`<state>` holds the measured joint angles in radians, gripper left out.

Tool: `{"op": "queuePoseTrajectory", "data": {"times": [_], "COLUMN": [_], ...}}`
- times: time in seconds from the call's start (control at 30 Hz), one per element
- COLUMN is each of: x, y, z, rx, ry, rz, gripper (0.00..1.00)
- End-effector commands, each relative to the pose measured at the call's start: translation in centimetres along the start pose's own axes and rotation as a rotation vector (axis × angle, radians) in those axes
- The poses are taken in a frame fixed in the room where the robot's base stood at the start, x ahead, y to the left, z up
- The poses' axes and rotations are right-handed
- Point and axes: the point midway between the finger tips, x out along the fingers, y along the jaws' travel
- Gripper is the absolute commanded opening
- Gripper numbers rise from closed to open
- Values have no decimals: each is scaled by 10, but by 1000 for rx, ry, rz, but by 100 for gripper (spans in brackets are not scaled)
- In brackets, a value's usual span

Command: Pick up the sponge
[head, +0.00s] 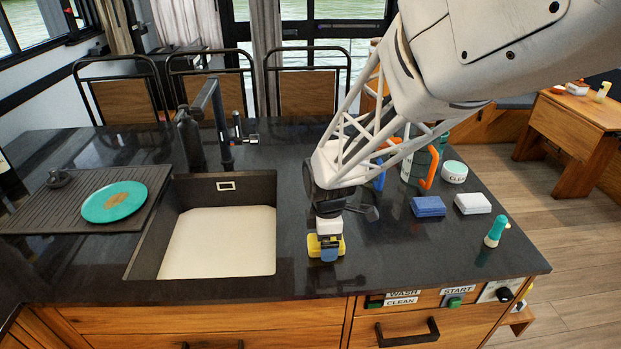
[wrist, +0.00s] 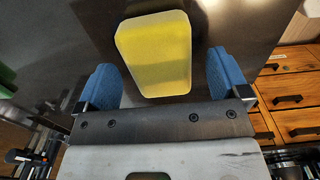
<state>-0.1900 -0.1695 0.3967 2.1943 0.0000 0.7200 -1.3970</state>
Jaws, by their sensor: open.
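The yellow sponge (head: 340,246) lies on the dark counter to the right of the sink, partly hidden by my gripper (head: 328,250). In the wrist view the sponge (wrist: 155,52) is a pale-edged yellow block. My gripper (wrist: 163,75) is open, with one blue fingertip on each side of the sponge. A gap shows between each fingertip and the sponge in the wrist view. I cannot tell how far the fingertips are above the counter.
The sink (head: 220,240) is left of the gripper, with a black faucet (head: 218,120) behind it. A teal plate (head: 114,202) sits on the drainboard. A blue block (head: 428,206), a white block (head: 472,203), a round container (head: 454,172) and a teal-and-white item (head: 497,231) stand right.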

Motion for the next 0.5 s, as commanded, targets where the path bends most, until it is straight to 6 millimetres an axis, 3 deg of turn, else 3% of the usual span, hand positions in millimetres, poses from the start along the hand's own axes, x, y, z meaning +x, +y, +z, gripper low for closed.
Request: {"op": "queuePoseTrajectory", "data": {"times": [0.13, 0.5], "x": [11, 12], "y": [0, 0], "z": [0, 0], "rx": [0, 0], "ry": [0, 0], "rz": [-2, 0], "gripper": [94, 94]}}
